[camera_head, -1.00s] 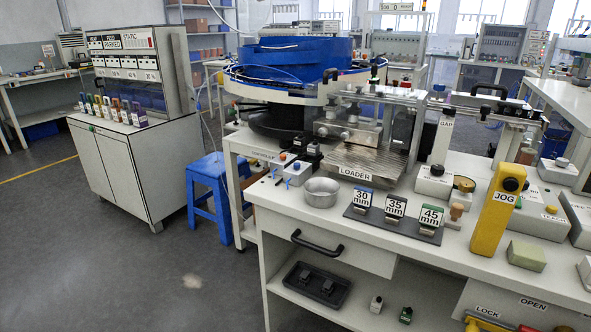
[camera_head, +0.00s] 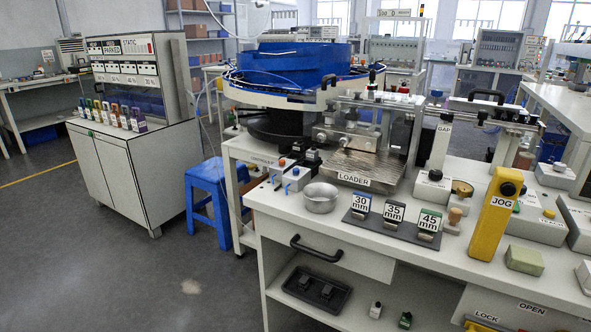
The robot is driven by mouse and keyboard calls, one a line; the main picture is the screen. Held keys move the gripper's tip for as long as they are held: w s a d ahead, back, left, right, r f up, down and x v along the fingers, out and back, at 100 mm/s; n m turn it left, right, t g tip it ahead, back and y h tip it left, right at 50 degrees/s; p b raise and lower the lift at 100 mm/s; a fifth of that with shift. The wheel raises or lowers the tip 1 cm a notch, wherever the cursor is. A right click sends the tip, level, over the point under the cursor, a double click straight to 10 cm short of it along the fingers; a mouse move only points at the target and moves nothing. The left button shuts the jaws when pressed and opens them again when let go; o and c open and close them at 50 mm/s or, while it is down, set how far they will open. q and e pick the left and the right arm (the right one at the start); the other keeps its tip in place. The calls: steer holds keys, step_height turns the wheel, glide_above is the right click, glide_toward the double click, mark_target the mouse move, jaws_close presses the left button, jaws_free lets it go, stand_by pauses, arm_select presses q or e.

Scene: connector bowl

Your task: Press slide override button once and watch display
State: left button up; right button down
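Neither gripper is in view. No button in view can be read as the slide override. A small control box (camera_head: 297,179) with small coloured knobs or buttons sits left of the LOADER on the bench. A small label (camera_head: 265,161) behind it is too small to read surely. A yellow JOG pendant (camera_head: 496,215) with a black knob stands upright on the right of the bench. A cabinet (camera_head: 138,85) at the left carries a panel (camera_head: 125,47) with words that look like PARKED and STATIC; I cannot tell whether it is the display.
The bench (camera_head: 400,238) carries a metal bowl (camera_head: 320,197), 30, 35 and 45 mm stands, the LOADER (camera_head: 358,170) and a GAP gauge (camera_head: 437,160). A blue bowl feeder (camera_head: 300,62) stands behind. A blue stool (camera_head: 210,200) is left of the bench. The floor in front is clear.

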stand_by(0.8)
